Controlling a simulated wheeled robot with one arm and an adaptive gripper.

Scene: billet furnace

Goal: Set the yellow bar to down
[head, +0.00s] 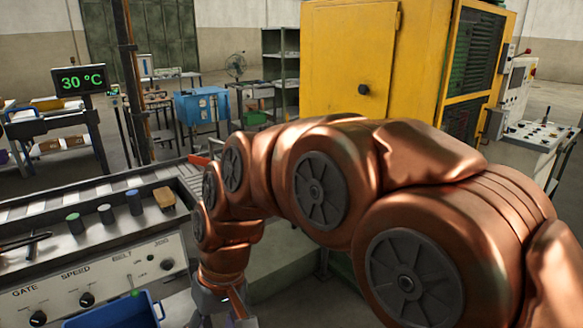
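I cannot make out a clear yellow bar in the head view. My copper-coloured arm fills the right and centre and covers part of the scene. My gripper (232,312) hangs at the bottom edge, right of the blue bin. It is mostly cut off by the frame, so its opening and anything between its fingers do not show. A small tan-yellow block (164,197) sits on the ledge above the control panel, apart from my gripper. A small red-orange piece (199,160) lies at the far end of the conveyor.
The control panel (60,300) has knobs marked GATE, SPEED, BELT and JOG. Several small cylinders stand on the ledge behind it. A blue bin (115,308) is below the panel. A large yellow cabinet (345,60) stands behind my arm. A display (79,79) reads 30 °C.

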